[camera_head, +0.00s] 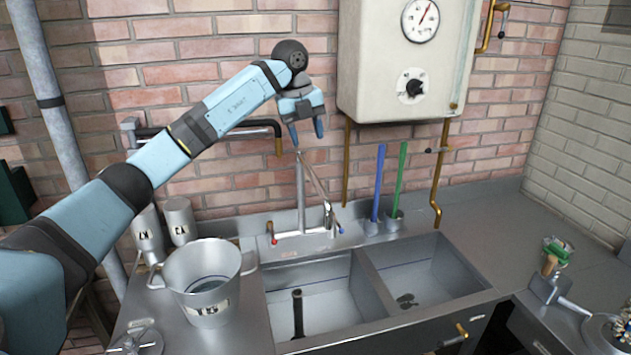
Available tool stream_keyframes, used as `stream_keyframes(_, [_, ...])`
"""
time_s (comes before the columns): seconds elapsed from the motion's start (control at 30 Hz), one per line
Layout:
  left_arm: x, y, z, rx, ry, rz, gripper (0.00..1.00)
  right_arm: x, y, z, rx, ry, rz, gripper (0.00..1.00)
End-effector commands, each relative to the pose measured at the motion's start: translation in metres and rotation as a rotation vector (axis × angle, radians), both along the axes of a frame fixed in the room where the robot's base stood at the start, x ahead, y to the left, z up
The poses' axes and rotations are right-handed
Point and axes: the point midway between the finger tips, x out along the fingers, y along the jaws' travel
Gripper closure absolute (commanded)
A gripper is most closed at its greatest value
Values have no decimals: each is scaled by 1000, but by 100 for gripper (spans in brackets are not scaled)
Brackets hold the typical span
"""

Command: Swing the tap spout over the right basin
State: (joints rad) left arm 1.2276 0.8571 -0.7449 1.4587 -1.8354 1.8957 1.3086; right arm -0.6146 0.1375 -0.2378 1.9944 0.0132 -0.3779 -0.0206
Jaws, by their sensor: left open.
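The steel tap (300,195) stands behind the sink, with a red-marked handle at left and a blue-marked one at right. Its thin spout (314,180) slopes from the top of the upright down toward the front right. The spout's tip shows near the blue-marked handle; which basin it is above is hard to tell. The right basin (425,270) has a small dark object in it. The left basin (310,280) holds a dark upright pipe. My left gripper (306,134) is open and empty, fingers pointing down, just above the tap's top in the picture. My right gripper is out of view.
A steel pot (205,280) stands left of the sink, with canisters (180,220) behind it. Blue (378,185) and green (401,175) rods stand right of the tap. A boiler (405,60) hangs above. The right counter's middle is clear.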

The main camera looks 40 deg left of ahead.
Motion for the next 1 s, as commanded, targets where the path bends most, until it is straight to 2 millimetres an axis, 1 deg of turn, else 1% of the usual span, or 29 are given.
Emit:
stream_keyframes(0.07, [0,0,-4,4,3,3,52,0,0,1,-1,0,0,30])
stream_keyframes(0.17, [2,-1,-15,4,4,3,52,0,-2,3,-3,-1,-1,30])
stream_keyframes(0.27, [5,-4,-33,2,5,2,52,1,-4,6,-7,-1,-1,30])
stream_keyframes(0.5, [12,-11,-84,1,3,2,52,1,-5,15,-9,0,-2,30])
stream_keyframes(0.7, [17,-16,-117,0,2,1,52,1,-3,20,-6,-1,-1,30])
stream_keyframes(0.83, [19,-17,-129,2,1,1,52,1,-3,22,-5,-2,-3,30])
stream_keyframes(1.0, [20,-18,-134,1,0,1,52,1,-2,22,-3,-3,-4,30])
